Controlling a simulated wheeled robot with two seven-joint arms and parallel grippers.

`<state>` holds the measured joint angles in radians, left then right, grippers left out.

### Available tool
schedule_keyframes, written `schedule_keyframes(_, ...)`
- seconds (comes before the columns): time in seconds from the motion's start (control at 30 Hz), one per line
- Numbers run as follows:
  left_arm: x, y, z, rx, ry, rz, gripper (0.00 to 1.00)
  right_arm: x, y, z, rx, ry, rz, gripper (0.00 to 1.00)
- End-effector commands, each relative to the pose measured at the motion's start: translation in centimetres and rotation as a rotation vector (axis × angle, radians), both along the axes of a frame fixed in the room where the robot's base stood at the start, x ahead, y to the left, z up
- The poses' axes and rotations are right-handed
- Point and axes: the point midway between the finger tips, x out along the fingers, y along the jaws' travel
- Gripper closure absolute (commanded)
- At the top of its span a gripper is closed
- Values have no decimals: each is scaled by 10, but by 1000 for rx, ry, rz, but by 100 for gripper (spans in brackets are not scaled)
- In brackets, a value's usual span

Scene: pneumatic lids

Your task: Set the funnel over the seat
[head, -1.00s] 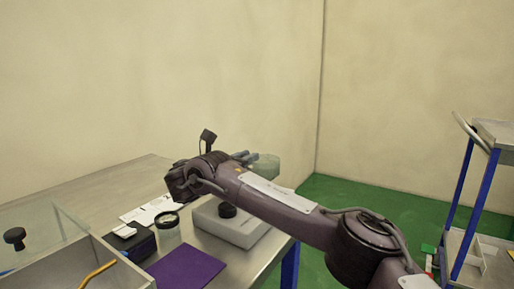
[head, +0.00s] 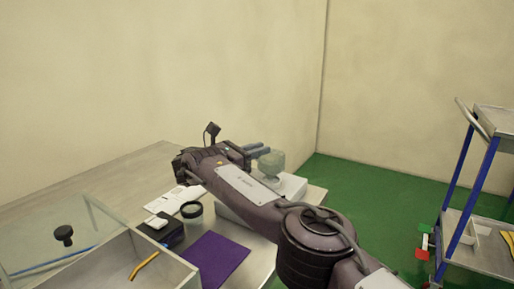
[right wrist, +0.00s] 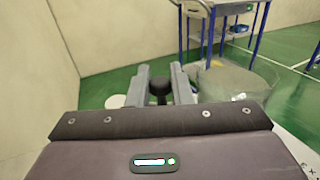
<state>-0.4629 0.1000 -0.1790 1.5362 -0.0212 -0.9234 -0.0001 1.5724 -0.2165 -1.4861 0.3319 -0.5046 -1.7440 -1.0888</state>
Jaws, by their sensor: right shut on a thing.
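The funnel (head: 271,164) looks like a pale, see-through greenish bell just below the fingertips of my right gripper (head: 262,148). In the right wrist view, the funnel (right wrist: 235,82) shows as a clear bowl right of the fingers. A dark knob sits between the fingers (right wrist: 160,88), and the gripper is shut. The funnel is above or in front of a white box (head: 292,185); I cannot tell the gap. No seat can be picked out for sure; my right arm covers most of the white box. My left gripper is not in view.
A jar with a black rim (head: 191,211), a black box (head: 168,236) and a purple mat (head: 213,262) are left of my arm. A tray with a clear lid (head: 45,240) stands farther left. A blue-legged trolley (head: 465,190) stands at right. The back bench is clear.

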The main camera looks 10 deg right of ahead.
Motion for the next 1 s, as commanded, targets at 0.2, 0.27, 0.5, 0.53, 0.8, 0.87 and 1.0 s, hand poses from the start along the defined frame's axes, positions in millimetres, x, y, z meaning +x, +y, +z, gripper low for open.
schedule_keyframes(0.2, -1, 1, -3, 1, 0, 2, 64, 0, 0, -1, 0, 2, -6, 100)
schedule_keyframes(0.27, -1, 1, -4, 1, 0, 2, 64, 0, 0, -2, 0, 2, -6, 100)
schedule_keyframes(0.5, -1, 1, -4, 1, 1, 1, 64, 0, 0, -2, 0, 2, -5, 80)
schedule_keyframes(0.53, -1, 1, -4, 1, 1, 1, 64, 0, 0, -2, 1, 3, -5, 76)
schedule_keyframes(0.8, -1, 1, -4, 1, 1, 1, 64, 0, 1, -1, 1, 1, -5, 76)
schedule_keyframes(0.87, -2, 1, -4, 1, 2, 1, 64, -1, 4, -1, 1, 1, -3, 76)
schedule_keyframes(1.0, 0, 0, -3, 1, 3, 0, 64, -8, 21, -2, 1, 3, -2, 76)
